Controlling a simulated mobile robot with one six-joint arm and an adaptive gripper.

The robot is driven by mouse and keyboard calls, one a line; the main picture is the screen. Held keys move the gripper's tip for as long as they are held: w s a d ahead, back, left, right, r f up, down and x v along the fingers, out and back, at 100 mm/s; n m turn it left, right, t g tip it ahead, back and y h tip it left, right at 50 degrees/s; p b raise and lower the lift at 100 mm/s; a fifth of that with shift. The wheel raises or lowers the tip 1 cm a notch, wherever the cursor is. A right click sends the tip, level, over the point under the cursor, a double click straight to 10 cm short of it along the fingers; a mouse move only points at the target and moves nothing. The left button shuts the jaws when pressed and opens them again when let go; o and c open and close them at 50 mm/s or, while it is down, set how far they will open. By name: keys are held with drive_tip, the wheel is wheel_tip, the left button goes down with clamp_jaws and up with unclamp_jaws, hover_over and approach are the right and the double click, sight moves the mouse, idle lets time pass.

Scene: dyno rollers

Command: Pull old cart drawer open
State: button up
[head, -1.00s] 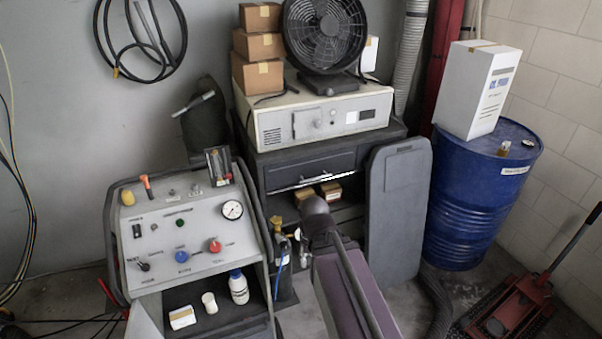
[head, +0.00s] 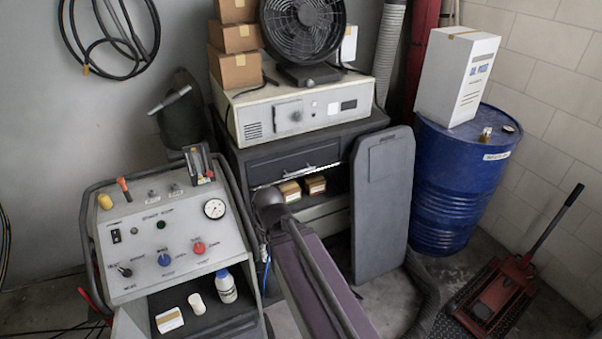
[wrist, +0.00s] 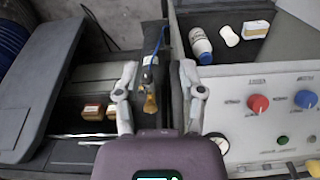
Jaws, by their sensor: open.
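The old cart is the dark grey cabinet (head: 365,128) in the middle of the head view. Its drawer (head: 292,160) appears closed, with a thin shiny handle bar (head: 300,177) along its lower edge. In the wrist view, which looks upside down, the bar (wrist: 85,136) lies at the lower left, left of my gripper (wrist: 158,72). My gripper's two fingers are spread apart with nothing held. A brass fitting with a blue hose (wrist: 150,100) shows beyond the gap between them. In the head view my arm reaches in front of the cart, and the fingers cannot be made out.
A grey control console (head: 165,235) with knobs and a gauge stands left of the cart. A dark panel (head: 385,205) leans at the cart's right front. A blue drum (head: 455,185) and a red floor jack (head: 495,295) are further right. Small boxes (head: 290,190) sit on the shelf below the drawer.

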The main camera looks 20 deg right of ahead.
drive_tip(key=w+d+f+m+t+y+b, duration=0.1)
drive_tip(key=w+f+m+t+y+b, duration=0.3)
drive_tip(key=w+b, duration=0.45)
drive_tip(key=m+t+h+b, duration=0.3)
drive_tip(key=m+t+b, duration=0.9)
drive_tip(key=m+b, duration=0.2)
approach(300, 172)
drive_tip(key=s, duration=0.3)
drive_tip(key=shift+s+r, duration=0.15)
drive_tip(key=shift+r, duration=0.2)
drive_tip(key=w+f+b, duration=0.1)
drive_tip(key=w, duration=0.8)
drive_tip(key=w+f+b, duration=0.1)
drive_tip(key=w, duration=0.3)
drive_tip(key=shift+w+a+f+b, duration=0.25)
drive_tip(key=shift+w+f+b, duration=0.05)
drive_tip(key=shift+f, duration=0.05)
